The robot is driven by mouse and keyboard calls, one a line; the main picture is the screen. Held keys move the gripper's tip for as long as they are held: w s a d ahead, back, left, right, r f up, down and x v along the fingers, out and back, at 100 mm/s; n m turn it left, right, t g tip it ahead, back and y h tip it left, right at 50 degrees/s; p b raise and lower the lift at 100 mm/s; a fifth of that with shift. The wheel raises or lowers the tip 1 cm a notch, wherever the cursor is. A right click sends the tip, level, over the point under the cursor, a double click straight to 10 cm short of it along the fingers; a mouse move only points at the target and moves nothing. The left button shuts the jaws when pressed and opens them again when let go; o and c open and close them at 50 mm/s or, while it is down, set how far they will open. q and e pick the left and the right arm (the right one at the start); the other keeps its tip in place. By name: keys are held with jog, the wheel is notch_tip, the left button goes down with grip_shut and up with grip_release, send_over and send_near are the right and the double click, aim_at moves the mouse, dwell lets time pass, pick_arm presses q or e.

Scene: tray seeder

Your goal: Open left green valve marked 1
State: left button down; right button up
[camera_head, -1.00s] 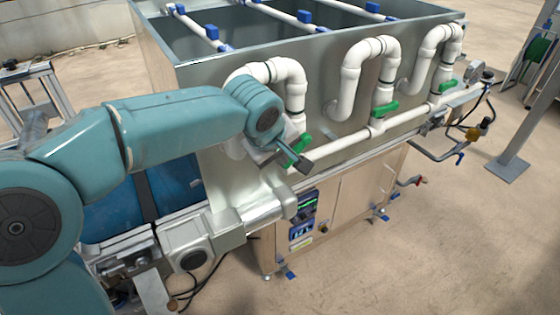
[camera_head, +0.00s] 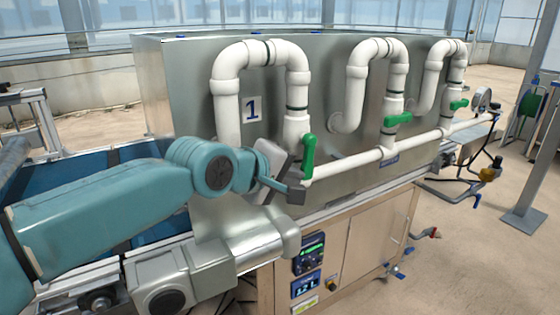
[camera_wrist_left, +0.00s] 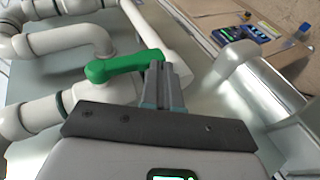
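The left green valve handle (camera_head: 308,156) is on the white pipe beside the plate marked 1 (camera_head: 252,109). It stands nearly upright, roughly along the pipe, unlike the other green handles, which lie crosswise. My left gripper (camera_head: 296,192) is just below and left of its lower end. In the left wrist view the green handle (camera_wrist_left: 122,66) runs sideways, with its right end at the tips of my gripper (camera_wrist_left: 160,78). The fingers look shut together with nothing between them. Whether they touch the handle is unclear. My right gripper is not in view.
Two more green valves, the middle one (camera_head: 398,119) and the right one (camera_head: 459,104), sit along the white horizontal pipe (camera_head: 345,164). The metal tank (camera_head: 180,90) stands close behind the pipes. A control panel (camera_head: 309,255) is below.

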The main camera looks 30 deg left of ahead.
pick_arm(q)
jog(key=shift+w+f, duration=0.1)
jog(key=shift+f, duration=0.1)
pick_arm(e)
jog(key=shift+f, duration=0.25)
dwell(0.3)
pick_arm(q)
jog(key=shift+r+p, duration=0.6)
jog(key=shift+r, duration=0.3)
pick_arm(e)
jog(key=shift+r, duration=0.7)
pick_arm(q)
jog(key=shift+f, duration=0.1)
